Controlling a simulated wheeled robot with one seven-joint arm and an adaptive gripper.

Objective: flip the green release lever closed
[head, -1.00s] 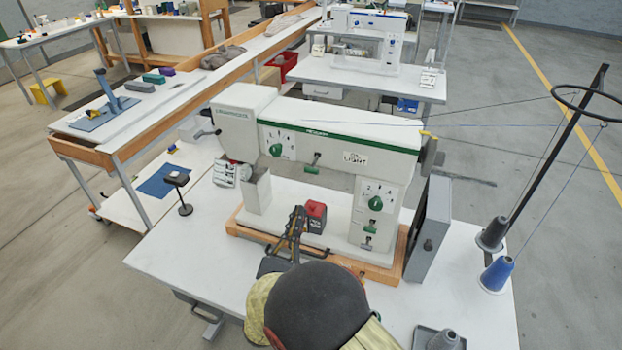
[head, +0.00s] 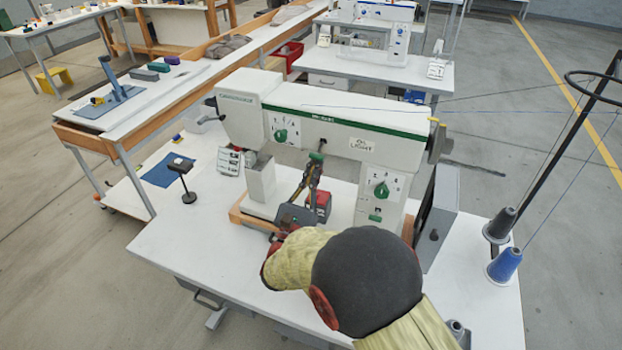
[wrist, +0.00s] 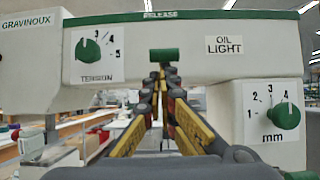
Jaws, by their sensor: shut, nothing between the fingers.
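The green release lever (head: 317,157) sticks out from the front of the white sewing machine's arm, below the green stripe. In the wrist view its green bar (wrist: 164,54) lies under the RELEASE label (wrist: 161,15), straight ahead. My gripper (head: 314,167) is shut and empty, its fingertips just below the lever's bar. In the wrist view my gripper (wrist: 159,73) points at the lever, with the tips together right under the bar. I cannot tell whether they touch it. The lever's stem is largely hidden behind the fingertips.
A green tension dial (wrist: 87,51) is left of the lever, and a green mm dial (wrist: 283,116) is lower right. Thread cones (head: 504,265) stand at the right of the table.

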